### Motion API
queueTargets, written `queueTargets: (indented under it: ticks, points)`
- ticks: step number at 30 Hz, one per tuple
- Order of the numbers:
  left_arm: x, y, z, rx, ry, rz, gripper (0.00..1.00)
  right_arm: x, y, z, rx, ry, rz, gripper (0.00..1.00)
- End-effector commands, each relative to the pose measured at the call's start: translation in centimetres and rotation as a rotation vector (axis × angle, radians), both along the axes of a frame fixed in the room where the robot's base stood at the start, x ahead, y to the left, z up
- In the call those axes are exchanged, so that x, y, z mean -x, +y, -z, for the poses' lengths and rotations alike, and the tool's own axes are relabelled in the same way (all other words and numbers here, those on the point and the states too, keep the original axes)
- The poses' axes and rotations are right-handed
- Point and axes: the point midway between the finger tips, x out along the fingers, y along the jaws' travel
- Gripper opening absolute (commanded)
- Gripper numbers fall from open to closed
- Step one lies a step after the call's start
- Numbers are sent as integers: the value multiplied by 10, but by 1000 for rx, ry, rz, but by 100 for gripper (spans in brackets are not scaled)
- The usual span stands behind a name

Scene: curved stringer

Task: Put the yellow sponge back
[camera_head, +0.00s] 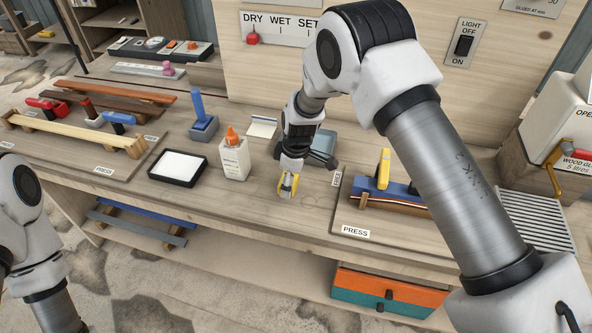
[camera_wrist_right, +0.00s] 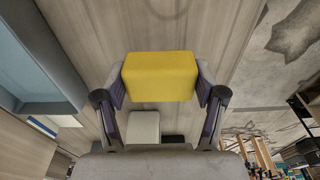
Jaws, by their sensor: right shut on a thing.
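The yellow sponge (camera_wrist_right: 160,76) is a plain block in the right wrist view, clamped between the two fingers of my right gripper (camera_head: 288,187). In the head view that gripper points down over the bench, behind the front edge, and largely covers the sponge. I cannot tell whether the sponge touches the wood. A blue-grey tray (camera_head: 324,143) stands behind and to the right of the gripper, partly hidden by my right arm. The tray also shows at the left of the right wrist view (camera_wrist_right: 35,60). My left arm enters at the left, its gripper out of view.
A white glue bottle (camera_head: 234,159) stands just left of the right gripper, and a black-rimmed white pad (camera_head: 178,167) lies farther left. A PRESS board (camera_head: 357,231) with a clamped blue piece and a yellow-handled tool (camera_head: 384,168) is to the right.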

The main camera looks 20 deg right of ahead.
Motion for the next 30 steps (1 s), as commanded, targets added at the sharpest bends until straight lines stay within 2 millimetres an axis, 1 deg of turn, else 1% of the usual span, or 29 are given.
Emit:
queueTargets:
  ticks: [2,6,7,16,17,18,27,30]
  points:
    - [1,0,5,0,1,0,0,0,1,6,0,2,-4,37]
    - [1,0,25,0,3,0,0,2,6,33,-1,2,-14,37]
    - [2,0,28,0,3,0,0,2,8,37,0,2,-16,37]
    - [1,0,26,0,2,-1,0,2,9,37,-1,1,-18,37]
    - [1,0,25,0,2,-1,0,2,9,36,-1,1,-18,80]
    - [1,0,25,0,2,0,0,2,8,36,-1,1,-18,94]
    - [1,0,25,0,2,0,0,2,8,36,-1,1,-18,95]
    - [1,0,26,0,2,0,0,2,8,33,-1,-1,-18,95]
